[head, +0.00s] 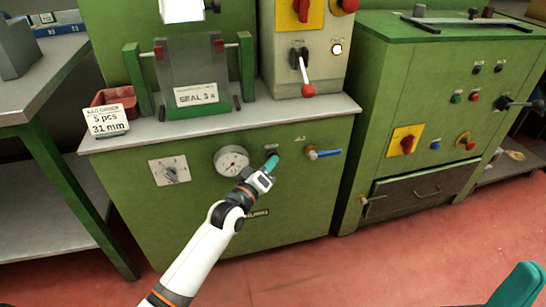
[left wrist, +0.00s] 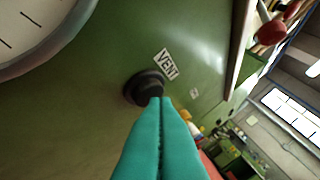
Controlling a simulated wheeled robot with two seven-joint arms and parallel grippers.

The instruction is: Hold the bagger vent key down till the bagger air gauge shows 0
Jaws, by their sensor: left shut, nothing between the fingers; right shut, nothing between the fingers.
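The bagger air gauge (head: 231,161) is a round white dial on the green front panel in the head view; its needle is too small to read surely. Part of its rim and face also shows in the left wrist view (left wrist: 35,30), without the needle. The vent key (left wrist: 138,86) is a round black button beside a VENT label (left wrist: 166,64). My left gripper (head: 271,163) is shut and empty, its teal fingertips (left wrist: 160,102) at the key and overlapping its edge; I cannot tell whether it is pressed. My right gripper (head: 521,284) is shut at the lower right corner.
A blue-handled valve (head: 325,153) sits right of the key, and a dial plate (head: 170,171) left of the gauge. The counter edge (head: 215,129) juts above the panel. A green cabinet (head: 440,90) stands to the right. The red floor in front is clear.

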